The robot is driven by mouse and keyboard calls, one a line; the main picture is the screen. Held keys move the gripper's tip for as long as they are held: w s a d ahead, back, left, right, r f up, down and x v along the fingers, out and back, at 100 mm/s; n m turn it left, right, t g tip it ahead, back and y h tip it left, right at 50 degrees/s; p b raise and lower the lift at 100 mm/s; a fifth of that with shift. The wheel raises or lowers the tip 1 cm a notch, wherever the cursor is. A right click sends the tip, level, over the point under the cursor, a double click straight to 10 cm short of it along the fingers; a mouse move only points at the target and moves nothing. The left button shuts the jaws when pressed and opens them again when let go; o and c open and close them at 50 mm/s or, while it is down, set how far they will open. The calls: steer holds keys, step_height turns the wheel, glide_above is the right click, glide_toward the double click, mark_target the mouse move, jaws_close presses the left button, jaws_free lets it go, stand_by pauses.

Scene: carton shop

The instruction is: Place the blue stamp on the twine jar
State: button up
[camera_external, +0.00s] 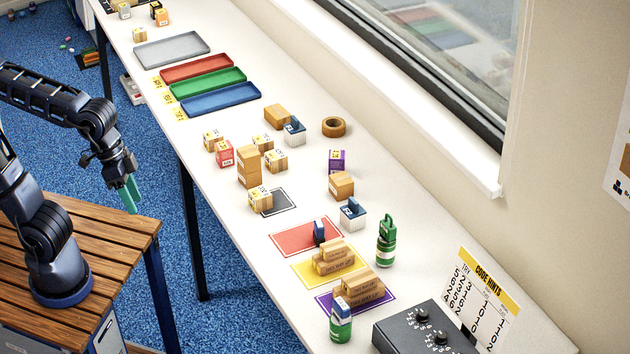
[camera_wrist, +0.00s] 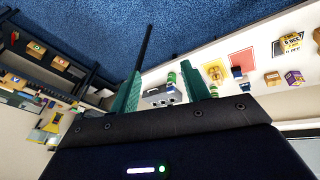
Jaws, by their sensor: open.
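A small dark blue block, which looks like the blue stamp (camera_external: 319,232), stands on the red mat (camera_external: 290,238) on the long white table. A small blue thing (camera_wrist: 237,72) also shows by the red mat in the wrist view. A green jar-like container (camera_external: 386,241) stands to its right; a blue-topped one with a green lower part (camera_external: 341,322) stands near the purple mat. I cannot tell which is the twine jar. My gripper (camera_external: 130,194) hangs open and empty beside the slatted wooden stand, well left of the table; its teal fingers (camera_wrist: 163,88) are spread apart in the wrist view.
Small cartons, two blue-and-white items (camera_external: 352,214) and a tape roll (camera_external: 334,127) crowd the table's middle. A dark control box (camera_external: 424,330) stands at the near end. Coloured trays (camera_external: 222,99) lie farther back.

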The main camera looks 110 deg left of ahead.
steer(key=s+f+m, duration=0.2)
steer(key=s+m, duration=0.2)
steer(key=s, duration=0.4)
steer(key=shift+f+y, duration=0.3)
steer(key=shift+y, duration=0.1)
